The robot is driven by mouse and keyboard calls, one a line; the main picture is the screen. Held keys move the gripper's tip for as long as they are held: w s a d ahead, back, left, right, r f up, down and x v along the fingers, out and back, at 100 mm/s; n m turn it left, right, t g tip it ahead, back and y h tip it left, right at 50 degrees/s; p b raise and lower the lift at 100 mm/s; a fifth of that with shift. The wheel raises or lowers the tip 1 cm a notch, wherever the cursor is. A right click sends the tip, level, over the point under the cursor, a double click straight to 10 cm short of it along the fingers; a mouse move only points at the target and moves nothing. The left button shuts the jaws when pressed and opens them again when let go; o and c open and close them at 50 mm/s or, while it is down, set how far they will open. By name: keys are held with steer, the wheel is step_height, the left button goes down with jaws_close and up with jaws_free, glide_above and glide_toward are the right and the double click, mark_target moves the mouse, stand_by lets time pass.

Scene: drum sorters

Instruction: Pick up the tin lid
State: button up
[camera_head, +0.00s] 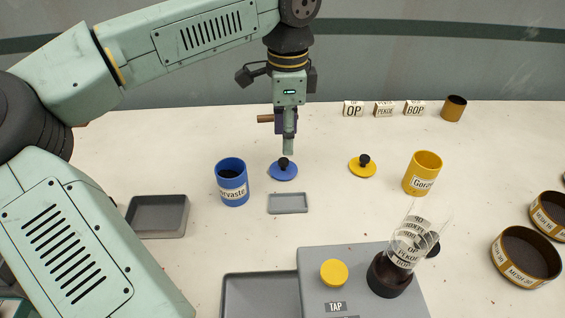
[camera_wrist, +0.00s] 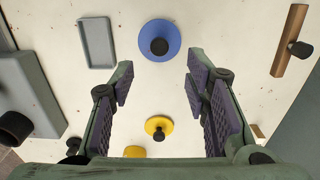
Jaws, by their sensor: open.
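Two tin lids lie on the table, each a flat disc with a black knob. The blue lid (camera_head: 284,172) is below my gripper (camera_head: 288,150) in the head view, and the yellow lid (camera_head: 363,170) is to its right. In the wrist view the blue lid (camera_wrist: 147,36) lies just beyond and between the fingertips of my gripper (camera_wrist: 160,66). The yellow lid (camera_wrist: 152,122) shows lower between the fingers. My gripper is open and empty, apart from both lids. The open blue tin (camera_head: 234,190) stands left of the blue lid; the yellow tin (camera_head: 422,180) stands at the right.
A small grey tray (camera_head: 288,209) lies in front of the blue lid, and a larger one (camera_head: 158,228) at left. A grey tap station (camera_head: 318,262) with a glass cylinder (camera_head: 420,238) stands in front. Round sieves (camera_head: 526,272) are at right; label blocks (camera_head: 384,109) are behind.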

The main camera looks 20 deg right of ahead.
mark_target(284, 160)
steer(key=f, duration=0.2)
steer(key=f+p, duration=0.1)
steer(key=f, duration=0.1)
steer(key=f+p, duration=0.1)
steer(key=f, duration=0.1)
steer(key=shift+a+f, duration=0.2)
steer(key=shift+a, duration=0.1)
steer(key=shift+c, duration=0.3)
jaws_close()
steer(key=shift+r, duration=0.1)
